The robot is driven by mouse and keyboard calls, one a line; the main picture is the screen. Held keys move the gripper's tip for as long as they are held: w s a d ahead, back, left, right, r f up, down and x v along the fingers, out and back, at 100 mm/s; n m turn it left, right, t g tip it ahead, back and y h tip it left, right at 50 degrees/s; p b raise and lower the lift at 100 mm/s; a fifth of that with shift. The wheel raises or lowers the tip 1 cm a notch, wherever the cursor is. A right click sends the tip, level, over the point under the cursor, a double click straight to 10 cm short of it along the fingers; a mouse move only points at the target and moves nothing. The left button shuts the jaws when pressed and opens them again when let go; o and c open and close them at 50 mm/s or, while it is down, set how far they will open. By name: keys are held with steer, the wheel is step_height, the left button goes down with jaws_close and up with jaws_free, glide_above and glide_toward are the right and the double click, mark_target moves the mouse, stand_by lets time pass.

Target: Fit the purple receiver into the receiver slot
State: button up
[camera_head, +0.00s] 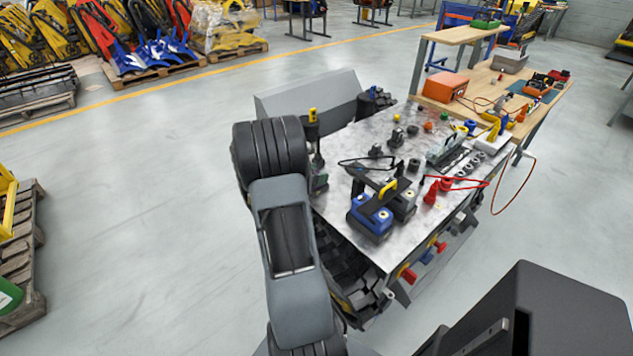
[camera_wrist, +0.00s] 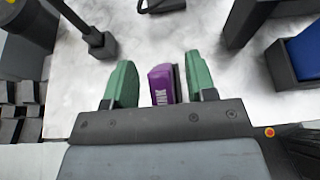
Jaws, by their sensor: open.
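A purple receiver (camera_wrist: 160,85) with light lettering on one face shows in the wrist view, between the two green fingers of my gripper (camera_wrist: 159,68). The jaws are open. A gap shows on each side of the receiver, so neither finger appears to touch it. In the head view my arm hides most of the gripper area, and I cannot pick out the purple receiver or the receiver slot there.
The metal carrier top (camera_head: 345,205) bears several small parts. A blue box with a dark handle (camera_head: 370,218) stands near its front edge. Red pieces (camera_head: 431,193) and a cable lie to the right. In the wrist view a dark post (camera_wrist: 101,43) and a blue block (camera_wrist: 304,52) flank the fingers.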

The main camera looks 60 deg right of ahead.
steer(key=shift+d, duration=0.1)
jaws_close()
stand_by(0.4)
